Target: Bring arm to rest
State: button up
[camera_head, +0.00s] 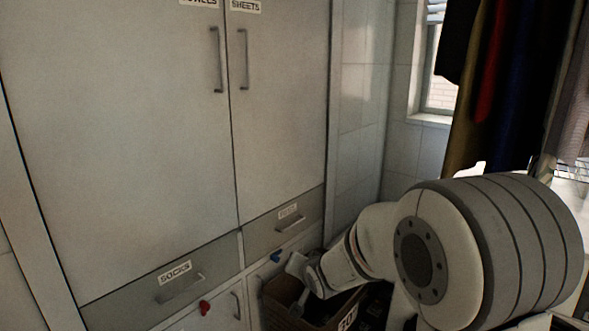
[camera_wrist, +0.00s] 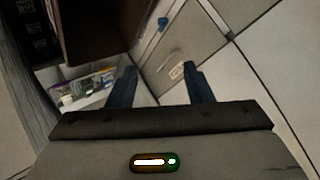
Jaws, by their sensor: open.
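My white and grey arm fills the lower right of the head view. Its end, with my gripper (camera_head: 297,284), reaches left to the front of the lower cabinet, above a brown box (camera_head: 283,296). In the wrist view my gripper (camera_wrist: 160,82) shows two dark fingers set well apart, with nothing between them. Behind the fingers are the pale cabinet front and a small white label (camera_wrist: 176,72). The fingers look apart from the cabinet, but the exact gap cannot be told.
A tall cabinet (camera_head: 130,120) with long handles stands at left and centre, with a socks drawer (camera_head: 150,300) below. A red knob (camera_head: 205,308) and blue knob (camera_head: 276,256) sit low. Dark clothes (camera_head: 510,90) hang at the right near a window (camera_head: 440,80).

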jog(key=s+d+r+n+g+h+p, duration=0.1)
jog(key=s+d+r+g+h+p, duration=0.2)
jog(key=s+d+r+p, duration=0.5)
jog(key=s+d+r+n+g+p, duration=0.1)
jog(key=s+r, duration=0.3)
jog(key=s, duration=0.6)
jog(key=s+d+r+n+g+p, duration=0.1)
jog(key=s+d+r+g+p, duration=0.1)
jog(key=s, duration=0.9)
notch_tip(320, 180, up, 3)
jog(key=shift+s+d+r+n+g+p, duration=0.1)
jog(key=shift+s+d+n+g+p, duration=0.25)
jog(key=shift+d+g, duration=0.7)
jog(key=shift+w+d, duration=0.15)
